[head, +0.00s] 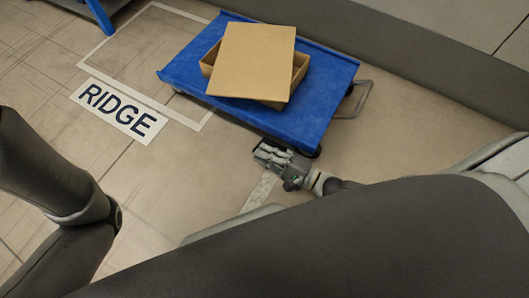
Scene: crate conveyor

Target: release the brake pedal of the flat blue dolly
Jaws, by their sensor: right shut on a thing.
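The flat blue dolly (315,104) stands on the floor at the top centre, with a shallow cardboard box (300,68) on its deck. A flat cardboard sheet (252,62) lies tilted over the box. My right gripper (261,151) is low beside the dolly's near edge, close to a dark caster (316,152). It is shut on a small dark part there, which seems to be the brake pedal. The fingers mostly hide that part, so I cannot tell whether it is up or down. My left gripper is out of view.
A grey metal handle (353,101) sticks out from the dolly's right end. A white sign reading RIDGE (118,110) lies on the floor to the left, beside a pale marked outline. Another blue piece (98,14) stands at the top left. The tiled floor at left is clear.

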